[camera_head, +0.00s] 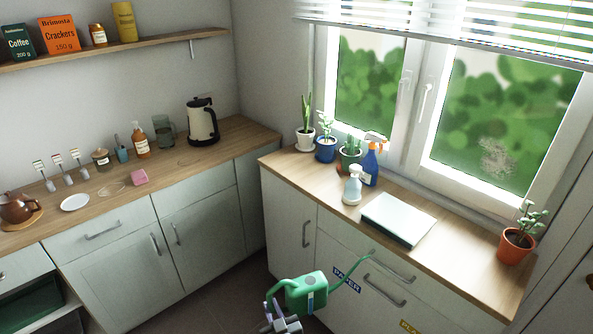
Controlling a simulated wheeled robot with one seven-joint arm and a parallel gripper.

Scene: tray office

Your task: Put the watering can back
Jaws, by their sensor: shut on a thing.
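The green watering can (306,294) is at the bottom middle of the head view, in front of the right-hand cabinet. It looks roughly upright, its long thin spout pointing right and up across the cabinet front near the PAPER label. The exact grip is partly hidden by the gripper. I cannot tell whether the spout touches the drawer front.
The window-side counter (285,160) holds potted plants, a white spray bottle (352,188), a blue spray bottle (370,166), a closed laptop-like slab (398,218) and a terracotta pot (515,246). The left counter holds a kettle (202,122), jars and a teapot (17,208). Drawer handles stick out below.

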